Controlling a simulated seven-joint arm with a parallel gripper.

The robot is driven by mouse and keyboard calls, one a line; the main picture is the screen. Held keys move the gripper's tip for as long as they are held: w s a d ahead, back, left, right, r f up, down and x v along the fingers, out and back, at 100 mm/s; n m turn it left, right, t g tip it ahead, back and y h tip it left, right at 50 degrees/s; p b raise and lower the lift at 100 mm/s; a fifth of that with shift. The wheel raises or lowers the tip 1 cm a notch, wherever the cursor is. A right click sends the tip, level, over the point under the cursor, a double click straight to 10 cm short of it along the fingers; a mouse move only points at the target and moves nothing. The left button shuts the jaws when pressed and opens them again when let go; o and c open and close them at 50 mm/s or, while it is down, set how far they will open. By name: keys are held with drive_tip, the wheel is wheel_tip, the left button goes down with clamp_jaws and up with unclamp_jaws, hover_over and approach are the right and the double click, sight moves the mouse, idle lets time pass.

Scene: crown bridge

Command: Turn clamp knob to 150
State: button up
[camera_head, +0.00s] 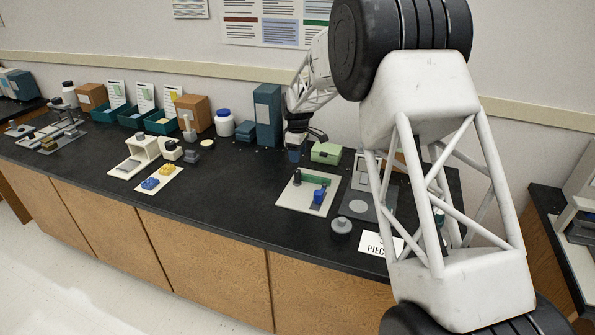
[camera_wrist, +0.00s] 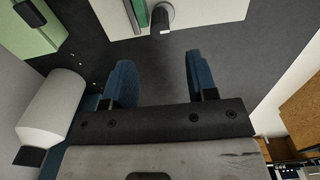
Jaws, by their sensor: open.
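A pale fixture plate (camera_head: 292,200) lies on the black bench and carries a green bar (camera_head: 314,180). A dark upright knob (camera_head: 297,178) stands at the bar's left end, and a blue part (camera_head: 319,196) sits in front of the bar. I cannot tell for sure which is the clamp knob, and no scale is readable. In the wrist view a dark round knob (camera_wrist: 162,20) with a pale mark shows at the top beside the green bar (camera_wrist: 141,12). My gripper (camera_head: 294,155) hangs behind the plate. Its blue fingers (camera_wrist: 158,80) are apart with nothing between them.
A light green box (camera_head: 326,153) stands right of my gripper, and a tall blue-grey binder (camera_head: 267,115) stands left. A grey round weight (camera_head: 341,226) and a lettered card (camera_head: 381,244) lie in front. Bare bench lies left of the plate.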

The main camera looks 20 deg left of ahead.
sight(297, 170)
drive_tip(key=shift+f, duration=0.15)
drive_tip(key=shift+f, duration=3.75)
drive_tip(key=shift+c, duration=0.2)
drive_tip(key=c, duration=0.9)
